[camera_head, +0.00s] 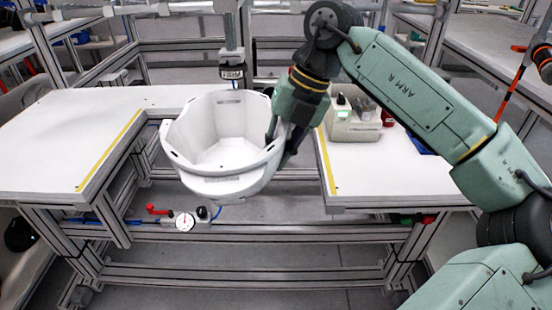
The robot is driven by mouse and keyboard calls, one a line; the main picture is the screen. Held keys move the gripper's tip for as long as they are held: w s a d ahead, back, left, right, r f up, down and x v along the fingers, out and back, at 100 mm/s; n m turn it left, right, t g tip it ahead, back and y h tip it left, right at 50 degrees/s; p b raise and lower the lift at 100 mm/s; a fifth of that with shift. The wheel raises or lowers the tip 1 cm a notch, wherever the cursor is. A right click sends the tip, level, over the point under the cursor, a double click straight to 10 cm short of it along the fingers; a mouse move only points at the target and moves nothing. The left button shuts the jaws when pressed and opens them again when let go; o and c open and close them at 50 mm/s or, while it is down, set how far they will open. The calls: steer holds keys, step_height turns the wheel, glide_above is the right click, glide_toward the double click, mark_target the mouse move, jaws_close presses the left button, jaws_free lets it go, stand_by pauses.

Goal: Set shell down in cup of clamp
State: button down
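The white helmet shell (220,185) hangs open side up in the middle of the view, over the gap between the two table sections. My gripper (276,145) comes in from the right and is shut on the shell's right wall, one finger inside the rim and one outside. Behind the shell, a vertical metal post (231,32) ends in a dark labelled block (231,73), which seems to belong to the clamp. I cannot make out the clamp's cup; the shell may hide it. Whether the shell touches anything below cannot be told.
White tabletops lie left (60,140) and right (375,170), edged with yellow strips. A small device with a green display (352,122) stands on the right top. A gauge (185,221) and red lever (158,210) sit on the frame below the shell.

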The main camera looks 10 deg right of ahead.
steer(key=w+d+f+p, duration=0.1)
steer(key=w+p, duration=0.1)
steer(key=w, duration=0.4)
steer(key=w+d+f+p, duration=0.1)
steer(key=w+d+p, duration=0.1)
steer(key=w, duration=0.5)
steer(key=shift+f+p, duration=0.25)
steer(key=shift+p, duration=0.1)
steer(key=shift+a+f, duration=0.1)
steer(key=shift+f, duration=0.1)
stand_by(1.0)
steer(key=c, duration=1.5)
jaws_free()
steer(key=shift+o, duration=0.2)
steer(key=v, duration=1.2)
